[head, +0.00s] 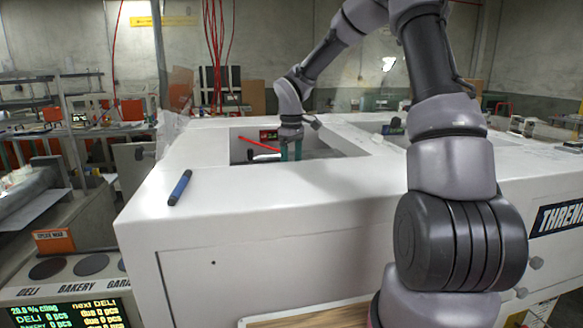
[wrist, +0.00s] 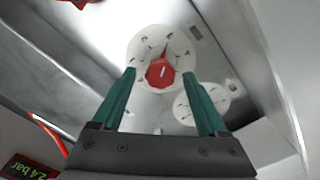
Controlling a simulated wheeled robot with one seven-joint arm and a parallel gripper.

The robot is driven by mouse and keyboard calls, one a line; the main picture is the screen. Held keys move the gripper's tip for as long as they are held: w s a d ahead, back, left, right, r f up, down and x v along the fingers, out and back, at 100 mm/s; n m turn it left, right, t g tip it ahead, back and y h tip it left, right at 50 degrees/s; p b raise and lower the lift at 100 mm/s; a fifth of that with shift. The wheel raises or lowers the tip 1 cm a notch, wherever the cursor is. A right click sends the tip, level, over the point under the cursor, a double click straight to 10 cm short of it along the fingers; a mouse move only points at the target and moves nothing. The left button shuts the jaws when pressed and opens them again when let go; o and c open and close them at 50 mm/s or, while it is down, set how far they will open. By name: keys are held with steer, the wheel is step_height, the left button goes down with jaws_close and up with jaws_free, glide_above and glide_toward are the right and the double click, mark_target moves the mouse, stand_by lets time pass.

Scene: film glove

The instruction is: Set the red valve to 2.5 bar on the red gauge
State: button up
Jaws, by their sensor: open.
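The red valve (wrist: 160,73) is a faceted red knob on a round white dial (wrist: 143,50) in the wrist view. My gripper (wrist: 159,76) is open, with one green finger on each side of the knob; I cannot tell whether either touches it. In the head view my gripper (head: 291,151) points down into the recess of the white machine, and the knob cannot be made out there.
A second white dial (wrist: 186,108) lies close by the right finger. The recess walls surround my gripper. A red rod-like piece (head: 258,145) is left of it. A blue marker (head: 180,187) lies on the white machine top (head: 240,190), which is otherwise largely clear at the front.

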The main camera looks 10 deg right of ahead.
steer(key=shift+f, duration=0.15)
jaws_close()
steer(key=shift+m, duration=0.6)
jaws_free()
step_height(320, 180, up, 11)
stand_by(0.4)
